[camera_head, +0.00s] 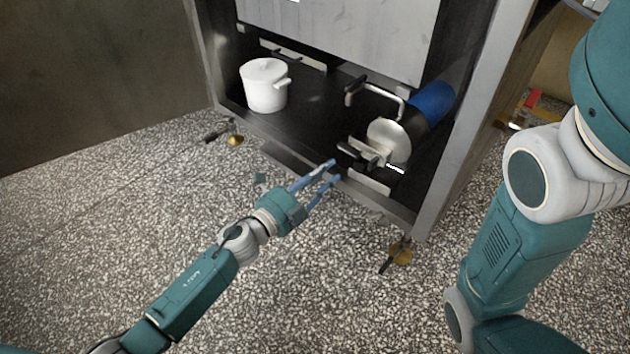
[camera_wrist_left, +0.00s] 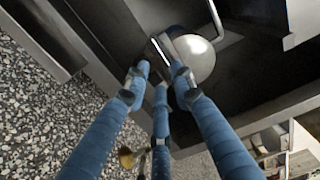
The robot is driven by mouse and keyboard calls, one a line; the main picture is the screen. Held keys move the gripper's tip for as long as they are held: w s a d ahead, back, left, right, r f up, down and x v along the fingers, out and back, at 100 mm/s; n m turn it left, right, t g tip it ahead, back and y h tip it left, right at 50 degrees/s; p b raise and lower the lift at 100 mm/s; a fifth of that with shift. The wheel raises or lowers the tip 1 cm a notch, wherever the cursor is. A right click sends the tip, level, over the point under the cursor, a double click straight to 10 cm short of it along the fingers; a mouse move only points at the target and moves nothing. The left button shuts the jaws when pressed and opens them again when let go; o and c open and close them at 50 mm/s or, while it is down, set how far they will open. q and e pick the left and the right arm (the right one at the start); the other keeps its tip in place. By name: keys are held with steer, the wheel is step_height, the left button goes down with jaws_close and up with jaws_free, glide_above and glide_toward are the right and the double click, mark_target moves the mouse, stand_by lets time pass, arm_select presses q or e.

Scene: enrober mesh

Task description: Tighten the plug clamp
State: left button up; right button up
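The plug clamp (camera_head: 372,151) is a metal fitting with a dark-tipped bar in front of a pale round plug face (camera_head: 390,137), low in the right part of the cabinet. My left gripper (camera_head: 334,171) reaches toward it from the lower left, its blue fingers apart just in front of the bar. In the left wrist view, the fingertips (camera_wrist_left: 158,78) are spread around the near end of the clamp bar (camera_wrist_left: 160,47), with the pale plug face (camera_wrist_left: 196,58) just beyond. I cannot tell whether they touch the bar. My right gripper is out of view.
A bent metal handle (camera_head: 384,92) rises above the plug, and a blue cylinder (camera_head: 433,102) lies behind it. A white lidded pot (camera_head: 265,86) stands on the dark cabinet floor at left. The cabinet's right post (camera_head: 462,120) is close by.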

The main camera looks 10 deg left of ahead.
arm_select(q)
steer(key=v, duration=0.4)
steer(key=shift+s, duration=0.1)
stand_by(0.3)
